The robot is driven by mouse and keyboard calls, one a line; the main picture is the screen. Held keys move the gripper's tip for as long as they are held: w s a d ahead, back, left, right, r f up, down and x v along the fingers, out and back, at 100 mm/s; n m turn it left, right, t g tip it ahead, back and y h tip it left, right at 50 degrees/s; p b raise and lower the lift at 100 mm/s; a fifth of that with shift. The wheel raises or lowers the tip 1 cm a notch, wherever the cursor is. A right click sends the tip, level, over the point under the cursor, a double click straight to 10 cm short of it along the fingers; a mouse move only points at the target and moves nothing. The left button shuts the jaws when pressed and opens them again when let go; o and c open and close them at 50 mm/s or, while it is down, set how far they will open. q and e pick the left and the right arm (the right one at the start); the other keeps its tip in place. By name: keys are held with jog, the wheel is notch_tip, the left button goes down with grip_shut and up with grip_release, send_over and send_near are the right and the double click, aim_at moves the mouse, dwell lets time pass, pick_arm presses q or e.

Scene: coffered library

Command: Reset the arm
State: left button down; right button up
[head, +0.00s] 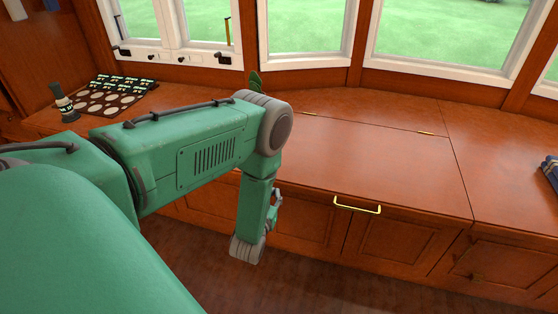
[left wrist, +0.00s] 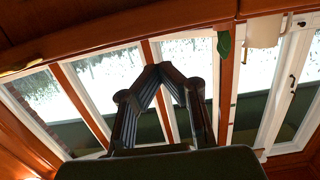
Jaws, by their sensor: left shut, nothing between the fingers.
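My green left arm comes in from the left in the head view, bends at a grey elbow joint and hangs down in front of the window-seat cabinet. Its lower end is above the floor, close to the cabinet doors. My left gripper (left wrist: 160,72) shows in the left wrist view with its two dark fingers meeting at the tips, shut and empty. It points towards the windows and touches nothing that I can see. In the head view the gripper is mostly hidden by the forearm. My right gripper is in neither view.
The wooden window seat (head: 375,160) has a cabinet with a brass handle (head: 357,205). A dark tray (head: 108,104) with round slots and a dark bottle-like object (head: 62,101) stand at the left. Blue books (head: 550,172) lie at the right edge. The right seat top is otherwise clear.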

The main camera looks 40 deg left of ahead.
pick_arm(q)
jog(key=s+d+f+m+g+h+p, duration=0.1)
jog(key=s+d+m+g+h+p, duration=0.15)
jog(key=s+d+g+h, duration=0.5)
jog(key=s+d+r+m+g, duration=0.1)
jog(key=s+d+r+g, duration=0.1)
jog(key=s, duration=0.5)
jog(key=s+d+r+m+g+p, duration=0.1)
jog(key=s+d+r+g, duration=0.1)
jog(key=s+d, duration=0.2)
jog(key=s+d+r+m+g+p, duration=0.1)
jog(key=s+d+g, duration=0.1)
jog(key=s, duration=0.8)
jog(key=shift+d+r+g, duration=0.4)
jog(key=shift+g, duration=0.05)
jog(key=shift+y, duration=0.25)
